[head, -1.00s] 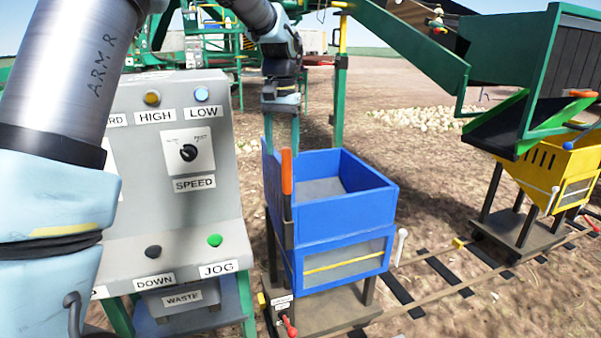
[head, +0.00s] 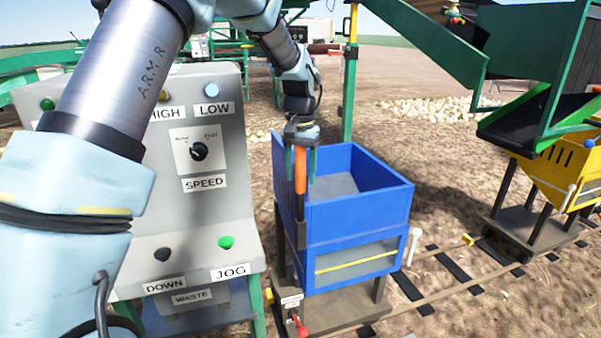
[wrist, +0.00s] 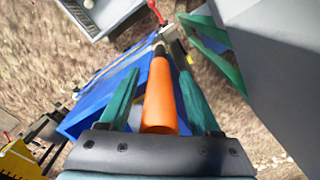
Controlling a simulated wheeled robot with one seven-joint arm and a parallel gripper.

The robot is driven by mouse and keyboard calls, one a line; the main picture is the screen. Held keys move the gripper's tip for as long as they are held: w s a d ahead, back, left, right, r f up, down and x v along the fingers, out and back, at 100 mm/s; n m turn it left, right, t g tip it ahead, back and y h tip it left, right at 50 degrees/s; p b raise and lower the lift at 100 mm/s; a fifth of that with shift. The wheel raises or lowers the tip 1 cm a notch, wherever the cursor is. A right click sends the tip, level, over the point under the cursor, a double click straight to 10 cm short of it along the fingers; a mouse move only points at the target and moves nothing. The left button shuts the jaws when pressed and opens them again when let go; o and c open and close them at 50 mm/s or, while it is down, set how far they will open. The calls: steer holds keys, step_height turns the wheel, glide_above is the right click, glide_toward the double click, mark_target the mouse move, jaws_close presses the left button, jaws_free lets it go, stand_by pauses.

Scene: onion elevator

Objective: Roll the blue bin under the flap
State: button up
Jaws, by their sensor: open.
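The blue bin (head: 360,220) sits on a low wheeled cart (head: 345,310) on the rails, right of the grey control panel. An upright handle with an orange grip (head: 300,170) stands at the bin's left front side. My gripper (head: 300,175) points down over this handle. In the wrist view the green fingers (wrist: 160,100) are open, one on each side of the orange grip (wrist: 160,95). I cannot tell whether they touch it. The flap (head: 540,115), dark with green edges, hangs from the conveyor chute at the right, above a yellow bin (head: 562,175).
The yellow bin's cart (head: 535,225) stands on the rails (head: 440,265) farther right. A red-tipped lever (head: 299,324) is at the blue cart's front. The control panel (head: 200,215) is close on the left.

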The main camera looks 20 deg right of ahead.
steer(key=shift+f, duration=0.3)
jaws_close()
stand_by(0.4)
stand_by(0.9)
